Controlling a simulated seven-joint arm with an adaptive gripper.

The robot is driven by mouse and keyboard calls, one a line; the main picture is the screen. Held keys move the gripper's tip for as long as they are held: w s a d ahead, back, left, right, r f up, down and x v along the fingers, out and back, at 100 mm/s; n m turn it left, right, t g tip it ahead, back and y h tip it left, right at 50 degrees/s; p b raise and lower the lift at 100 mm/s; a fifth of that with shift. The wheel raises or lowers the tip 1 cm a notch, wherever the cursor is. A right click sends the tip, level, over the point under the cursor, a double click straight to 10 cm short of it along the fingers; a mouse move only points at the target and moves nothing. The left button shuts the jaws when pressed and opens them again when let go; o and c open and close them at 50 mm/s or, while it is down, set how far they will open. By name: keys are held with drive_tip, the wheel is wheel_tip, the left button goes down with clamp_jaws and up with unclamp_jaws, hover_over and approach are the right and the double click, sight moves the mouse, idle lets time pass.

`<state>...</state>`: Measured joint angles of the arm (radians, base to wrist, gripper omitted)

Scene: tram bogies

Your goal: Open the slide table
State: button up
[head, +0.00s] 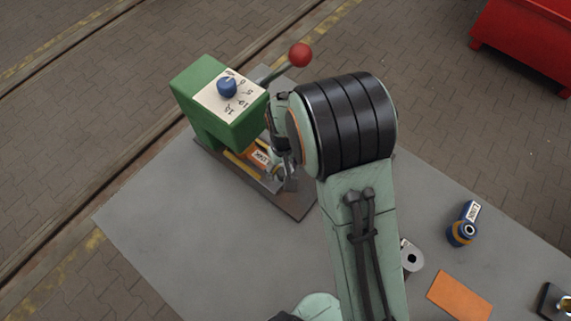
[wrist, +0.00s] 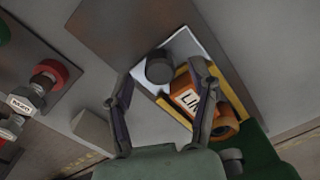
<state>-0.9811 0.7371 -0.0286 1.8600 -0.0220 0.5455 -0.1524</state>
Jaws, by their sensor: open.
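A green housing (head: 218,105) with a blue dial knob stands on a dark base plate on the grey table. The slide table (wrist: 184,42) appears as a light plate with yellow edges, partly under the housing. A dark round knob (wrist: 159,68) is at its end, and an orange part (wrist: 186,99) with a partly readable label lies on it. My gripper (wrist: 162,76) is open, with its fingertips on either side of the knob; contact cannot be told. In the head view my gripper (head: 284,178) is at the slide table's near end, and my arm hides much of it.
A lever with a red ball (head: 300,54) rises behind the housing. A blue and orange part (head: 462,232), an orange plate (head: 460,296) and a black block (head: 555,302) lie at the right. The left of the grey table (head: 190,240) is clear.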

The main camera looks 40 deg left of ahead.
drive_tip(key=shift+f, duration=1.15)
clamp_jaws()
drive_tip(key=d, duration=1.3)
unclamp_jaws()
wheel_tip(320, 180, up, 12)
